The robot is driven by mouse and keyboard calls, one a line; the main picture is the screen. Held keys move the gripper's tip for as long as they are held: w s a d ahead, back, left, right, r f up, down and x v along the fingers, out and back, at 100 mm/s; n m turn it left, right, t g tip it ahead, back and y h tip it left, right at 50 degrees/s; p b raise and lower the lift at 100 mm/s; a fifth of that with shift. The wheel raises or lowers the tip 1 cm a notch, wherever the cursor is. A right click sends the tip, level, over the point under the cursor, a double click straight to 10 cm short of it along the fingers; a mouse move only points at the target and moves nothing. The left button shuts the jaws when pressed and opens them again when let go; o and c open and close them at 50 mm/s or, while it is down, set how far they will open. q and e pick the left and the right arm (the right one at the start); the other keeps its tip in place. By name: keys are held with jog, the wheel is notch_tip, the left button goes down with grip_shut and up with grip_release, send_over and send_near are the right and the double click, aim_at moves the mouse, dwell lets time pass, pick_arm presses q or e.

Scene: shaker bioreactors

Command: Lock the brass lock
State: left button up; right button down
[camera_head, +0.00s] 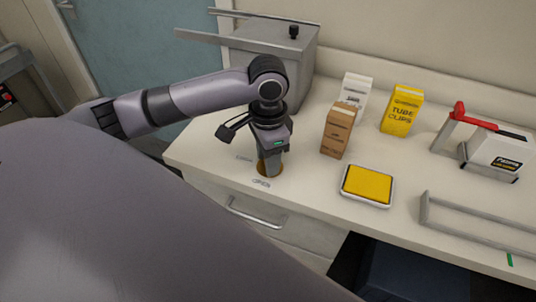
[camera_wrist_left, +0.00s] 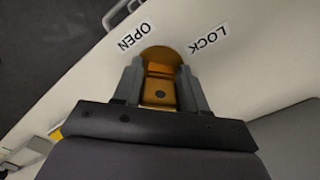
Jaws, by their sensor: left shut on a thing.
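The brass lock (camera_wrist_left: 161,58) is a round brass plate with a raised brass tab, set in the white counter top. In the left wrist view my left gripper (camera_wrist_left: 160,88) has its two grey fingers on either side of the brass tab, shut on it. The tab points between the OPEN label (camera_wrist_left: 134,36) and the LOCK label (camera_wrist_left: 208,39). In the head view my left gripper (camera_head: 270,163) points straight down onto the lock (camera_head: 270,170), which is mostly hidden beneath it. My right gripper is not in view.
A grey metal box (camera_head: 268,62) stands behind my left arm. A brown box (camera_head: 338,132), a white box (camera_head: 357,88), a yellow tube clips box (camera_head: 402,110) and a yellow pad (camera_head: 367,185) sit to the right. A drawer handle (camera_head: 256,216) is below the counter edge.

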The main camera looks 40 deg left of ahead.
pick_arm(q)
jog(key=shift+s+f+n, duration=0.25)
jog(key=shift+n, duration=0.15)
jog(key=n, duration=0.4)
jog(key=shift+d, duration=0.1)
jog(key=shift+n, duration=0.3)
jog(key=n, duration=0.4)
jog(key=o, duration=1.2)
jog(key=shift+c, duration=0.2)
jog(key=shift+w+r, duration=0.1)
